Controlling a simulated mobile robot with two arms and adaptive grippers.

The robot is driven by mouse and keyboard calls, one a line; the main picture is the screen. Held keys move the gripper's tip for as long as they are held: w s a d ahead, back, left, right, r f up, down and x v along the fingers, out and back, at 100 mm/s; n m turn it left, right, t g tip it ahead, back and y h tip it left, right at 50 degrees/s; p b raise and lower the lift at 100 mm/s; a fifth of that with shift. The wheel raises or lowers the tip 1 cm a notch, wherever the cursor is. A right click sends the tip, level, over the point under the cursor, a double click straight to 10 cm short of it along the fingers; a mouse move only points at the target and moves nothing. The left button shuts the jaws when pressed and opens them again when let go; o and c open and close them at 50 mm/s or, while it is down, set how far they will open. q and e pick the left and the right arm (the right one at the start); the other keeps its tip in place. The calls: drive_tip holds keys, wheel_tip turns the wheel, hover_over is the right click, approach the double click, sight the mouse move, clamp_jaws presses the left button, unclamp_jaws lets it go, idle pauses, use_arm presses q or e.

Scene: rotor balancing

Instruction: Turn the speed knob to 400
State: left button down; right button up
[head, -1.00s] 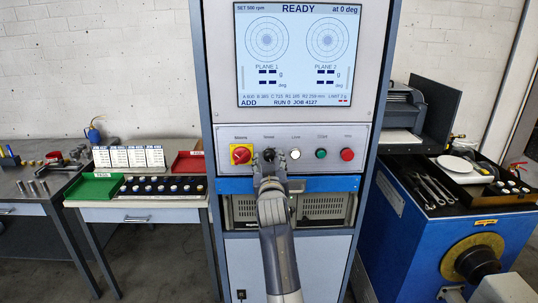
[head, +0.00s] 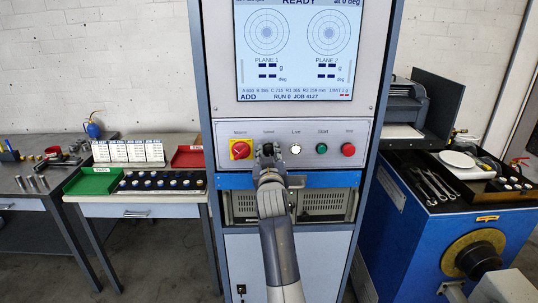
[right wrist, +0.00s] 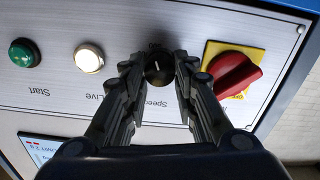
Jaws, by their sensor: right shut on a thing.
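The speed knob (right wrist: 158,70) is a small black dial with a white pointer line on the grey control panel (head: 376,137). In the right wrist view its "Speed" label reads upside down below it, and a small number shows above it, too small to read surely. My right gripper (right wrist: 160,72) is shut on the knob, one finger on each side. My left gripper is not in view.
The red main switch (head: 241,150) on its yellow plate sits just left of the knob. The lit white Live button (head: 295,149), green Start button (head: 321,149) and red button (head: 348,150) are to the right. A blue ledge (head: 330,179) runs below the panel.

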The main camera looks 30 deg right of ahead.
drive_tip(key=shift+n+p, duration=0.35)
drive_tip(key=shift+n, duration=0.15)
drive_tip(key=shift+d+r+n+p, duration=0.1)
drive_tip(key=shift+n+p, duration=0.3)
drive_tip(key=shift+n, duration=0.3)
drive_tip(key=n+p, duration=0.1)
drive_tip(key=n, duration=0.2)
drive_tip(key=shift+n+p, duration=0.3)
drive_tip(key=shift+n, duration=0.6)
drive_tip(key=shift+p, duration=0.3)
